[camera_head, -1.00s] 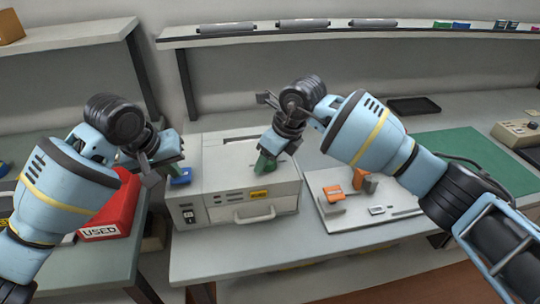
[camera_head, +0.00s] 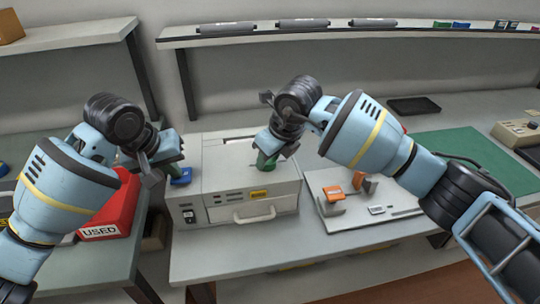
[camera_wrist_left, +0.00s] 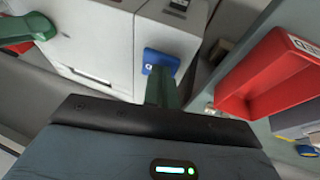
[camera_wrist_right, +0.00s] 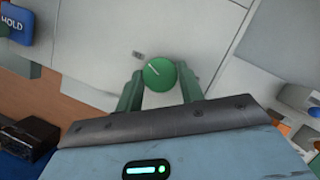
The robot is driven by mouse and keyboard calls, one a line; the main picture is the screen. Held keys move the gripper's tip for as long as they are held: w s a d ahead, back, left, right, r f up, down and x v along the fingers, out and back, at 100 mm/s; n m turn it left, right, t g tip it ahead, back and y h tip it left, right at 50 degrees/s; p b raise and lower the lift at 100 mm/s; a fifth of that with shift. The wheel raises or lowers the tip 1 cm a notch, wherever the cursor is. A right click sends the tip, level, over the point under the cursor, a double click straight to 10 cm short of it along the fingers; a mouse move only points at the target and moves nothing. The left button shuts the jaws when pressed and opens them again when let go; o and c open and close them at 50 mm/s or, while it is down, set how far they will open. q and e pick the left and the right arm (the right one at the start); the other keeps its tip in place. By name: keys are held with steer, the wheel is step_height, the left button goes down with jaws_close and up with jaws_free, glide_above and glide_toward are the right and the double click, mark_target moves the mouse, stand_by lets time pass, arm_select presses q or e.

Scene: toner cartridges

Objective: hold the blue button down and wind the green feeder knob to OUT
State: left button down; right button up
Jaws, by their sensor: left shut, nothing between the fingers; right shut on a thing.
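The feeder is a white box (camera_head: 225,180) on the bench. The blue button (camera_head: 181,177) is at its left end; it also shows in the left wrist view (camera_wrist_left: 160,62). My left gripper (camera_head: 172,164) is shut and empty, its green fingertips (camera_wrist_left: 162,80) at the button; I cannot tell how far the button is pressed. The round green knob (camera_wrist_right: 160,74) has a white line pointing up-left in the right wrist view. My right gripper (camera_wrist_right: 160,84) is shut on the knob, one finger on each side.
A red bin marked USED (camera_head: 112,212) stands left of the feeder. A white plate with orange parts (camera_head: 345,212) lies to its right. A green mat (camera_head: 480,160) is further right. A shelf with grey cartridges (camera_head: 303,23) runs along the back.

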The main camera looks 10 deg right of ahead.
steer(key=m, duration=0.2)
steer(key=m+h, duration=0.1)
steer(key=m, duration=0.1)
steer(key=shift+a+t+h, duration=0.15)
steer(key=shift+t+h, duration=0.15)
steer(key=shift+t, duration=0.1)
steer(key=m+h, duration=0.1)
steer(key=m, duration=0.3)
steer(key=shift+a, duration=0.1)
steer(key=m+h, duration=0.1)
steer(key=m, duration=0.2)
steer(key=shift+a+m+h, duration=0.1)
steer(key=shift+m+h, duration=0.3)
steer(key=m+g+h, duration=0.1)
steer(key=m, duration=0.2)
steer(key=shift+m, duration=0.3)
steer(key=m+g, duration=0.1)
steer(key=m, duration=0.2)
steer(key=m+g+h, duration=0.1)
steer(key=m, duration=0.2)
steer(key=shift+w+a, duration=0.15)
steer(key=shift+w, duration=0.05)
steer(key=m+g, duration=0.1)
steer(key=m, duration=0.3)
steer(key=shift+w+m+g+h, duration=0.1)
steer(key=shift+m+g+h, duration=0.2)
steer(key=shift+g, duration=0.1)
steer(key=shift+f+m+g, duration=0.1)
steer(key=shift+m+g, duration=0.2)
steer(key=shift+m, duration=0.6)
